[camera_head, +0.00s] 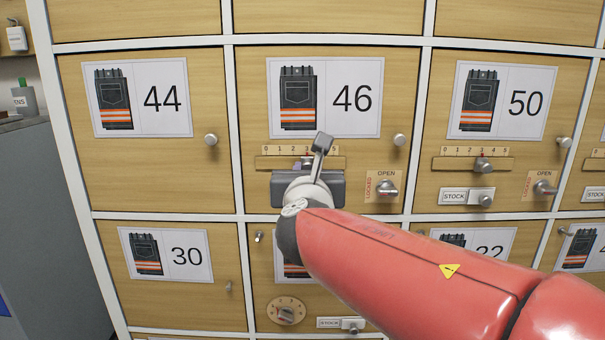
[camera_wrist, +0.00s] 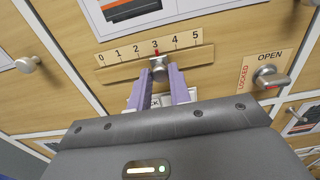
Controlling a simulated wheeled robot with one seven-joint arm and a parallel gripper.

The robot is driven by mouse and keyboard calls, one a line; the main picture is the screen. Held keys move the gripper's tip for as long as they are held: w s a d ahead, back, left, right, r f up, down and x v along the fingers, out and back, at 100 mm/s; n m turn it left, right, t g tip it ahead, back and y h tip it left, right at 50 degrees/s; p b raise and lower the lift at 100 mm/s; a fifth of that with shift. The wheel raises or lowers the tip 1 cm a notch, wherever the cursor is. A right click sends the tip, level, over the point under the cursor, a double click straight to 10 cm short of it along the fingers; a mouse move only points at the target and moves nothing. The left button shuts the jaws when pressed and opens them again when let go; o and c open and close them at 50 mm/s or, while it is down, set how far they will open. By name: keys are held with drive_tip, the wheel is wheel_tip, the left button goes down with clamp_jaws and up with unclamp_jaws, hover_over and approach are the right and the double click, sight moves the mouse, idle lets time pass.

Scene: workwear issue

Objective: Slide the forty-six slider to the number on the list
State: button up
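The forty-six slider is a silver knob with a red pointer on a wooden scale strip (camera_head: 275,162) marked 0 to 5, below the 46 label (camera_head: 325,97). In the wrist view its knob (camera_wrist: 158,64) stands at 3 on the strip (camera_wrist: 110,70). My gripper (camera_wrist: 160,72) has its two purple fingers on either side of the knob, with no clear gap, and appears shut on it. In the head view my gripper (camera_head: 304,168) covers part of the strip and the drawer front below it. No list is in view.
A lock lever (camera_head: 387,188) marked LOCKED and OPEN is right of the gripper, pointing near OPEN; it also shows in the wrist view (camera_wrist: 272,78). A round door knob (camera_head: 399,140) sits above it. The 50 door has its own slider (camera_head: 483,166).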

drive_tip(key=o, duration=0.4)
drive_tip(key=s, duration=0.7)
drive_tip(key=shift+s+a, duration=0.15)
drive_tip(key=shift+s, duration=0.25)
